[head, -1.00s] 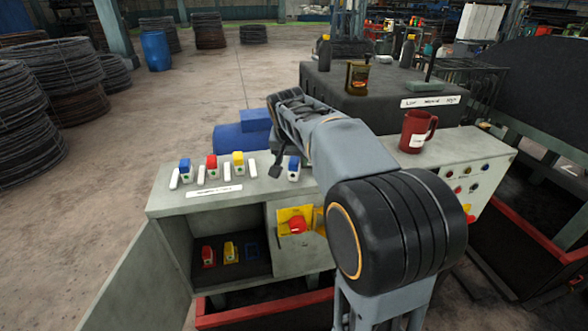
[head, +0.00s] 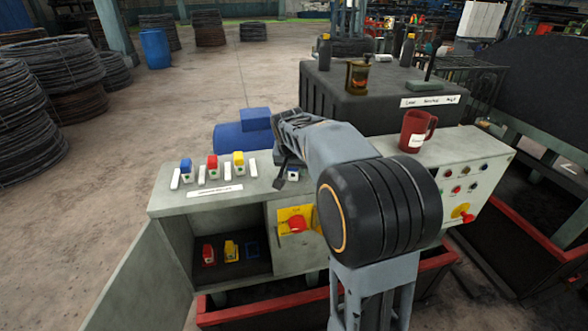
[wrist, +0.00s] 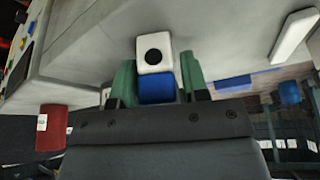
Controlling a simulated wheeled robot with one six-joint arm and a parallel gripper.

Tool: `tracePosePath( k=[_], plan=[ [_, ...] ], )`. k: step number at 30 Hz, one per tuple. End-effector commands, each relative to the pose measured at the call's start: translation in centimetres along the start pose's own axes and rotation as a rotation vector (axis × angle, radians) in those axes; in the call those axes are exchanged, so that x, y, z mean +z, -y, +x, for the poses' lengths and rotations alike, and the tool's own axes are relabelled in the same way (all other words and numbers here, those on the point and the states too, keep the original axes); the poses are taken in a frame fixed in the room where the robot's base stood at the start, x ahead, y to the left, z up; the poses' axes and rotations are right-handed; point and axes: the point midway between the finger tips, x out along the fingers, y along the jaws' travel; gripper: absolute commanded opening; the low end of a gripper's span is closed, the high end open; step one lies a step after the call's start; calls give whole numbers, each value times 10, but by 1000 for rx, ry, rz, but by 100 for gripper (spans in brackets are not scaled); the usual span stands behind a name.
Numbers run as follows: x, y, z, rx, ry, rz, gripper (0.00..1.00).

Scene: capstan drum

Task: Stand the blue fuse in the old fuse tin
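The blue fuse (wrist: 155,88), a white block with a black dot and a blue cap, stands between my green gripper fingers in the wrist view. My gripper (wrist: 158,84) straddles its cap; a thin gap shows beside the right finger. In the head view the fuse's white base (head: 292,174) shows on the grey cabinet top, its cap mostly hidden by my arm. Another blue-capped fuse (head: 186,165) stands at the left of the top. No tin is clearly recognisable; the open compartment holds a dark floor with a red fuse (head: 208,254), a yellow fuse (head: 231,250) and a blue outline (head: 252,249).
Red-capped (head: 212,166) and yellow-capped (head: 239,163) fuses stand among white bars on the top. A red mug (head: 416,131) stands at the right. A red knob on a yellow plate (head: 297,224) is beside the compartment. Its door (head: 150,270) hangs open at the left.

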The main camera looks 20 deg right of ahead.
Motion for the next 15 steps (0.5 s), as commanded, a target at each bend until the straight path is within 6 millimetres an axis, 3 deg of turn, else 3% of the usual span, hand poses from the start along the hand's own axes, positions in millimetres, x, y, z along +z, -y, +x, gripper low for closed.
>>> tracePosePath(
  k=[2, 12, 15],
  plan=[
    [0, 0, 0, 0, 0, 0, 34],
    [0, 0, 0, 0, -1, 0, 1],
    [0, 0, 0, 0, -1, 0, 1]
  ],
)
